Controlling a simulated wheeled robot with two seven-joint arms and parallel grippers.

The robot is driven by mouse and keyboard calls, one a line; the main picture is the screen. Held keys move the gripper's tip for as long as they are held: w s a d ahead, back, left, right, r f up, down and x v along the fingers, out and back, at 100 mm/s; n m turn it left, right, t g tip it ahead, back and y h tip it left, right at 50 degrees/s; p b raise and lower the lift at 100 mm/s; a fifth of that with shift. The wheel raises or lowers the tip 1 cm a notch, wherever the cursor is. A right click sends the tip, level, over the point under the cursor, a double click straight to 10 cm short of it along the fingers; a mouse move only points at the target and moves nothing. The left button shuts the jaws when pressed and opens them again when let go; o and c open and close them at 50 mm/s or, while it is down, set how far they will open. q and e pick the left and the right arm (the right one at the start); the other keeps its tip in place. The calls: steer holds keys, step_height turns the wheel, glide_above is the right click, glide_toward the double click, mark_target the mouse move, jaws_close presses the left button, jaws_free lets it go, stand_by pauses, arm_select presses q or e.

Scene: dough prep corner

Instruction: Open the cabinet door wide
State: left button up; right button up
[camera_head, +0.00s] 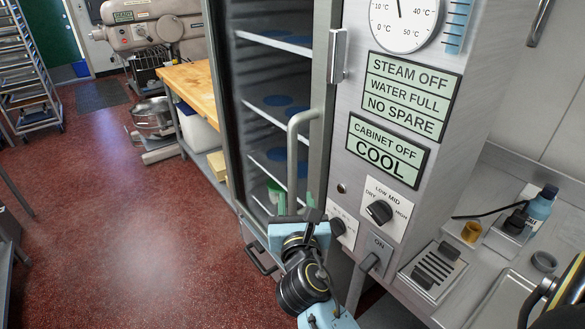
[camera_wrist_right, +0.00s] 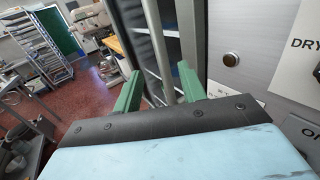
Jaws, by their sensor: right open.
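The cabinet door (camera_head: 324,70) is a tall glazed door in a metal frame and looks closed; I cannot tell if it is slightly ajar. Its upright bar handle (camera_head: 293,150) is near the door's right edge. My right gripper (camera_head: 290,198) is at the handle's lower end, with its green fingers open. In the right wrist view, the handle (camera_wrist_right: 158,45) runs down between the two spread fingers of the gripper (camera_wrist_right: 158,88). Contact with either finger is not clear. My left gripper is not in view.
The control panel with dials and labels (camera_head: 387,150) stands right of the door. A steel counter (camera_head: 495,262) with a blue bottle (camera_head: 541,205) is at right. A wooden-topped table (camera_head: 190,84) stands beyond the cabinet. The red floor (camera_head: 120,230) at left is largely clear.

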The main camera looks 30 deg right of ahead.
mark_target(293, 172)
steer(key=x, duration=1.2)
steer(key=shift+w+d+f, duration=0.1)
steer(key=shift+w+d, duration=0.1)
steer(key=shift+w, duration=0.1)
jaws_close()
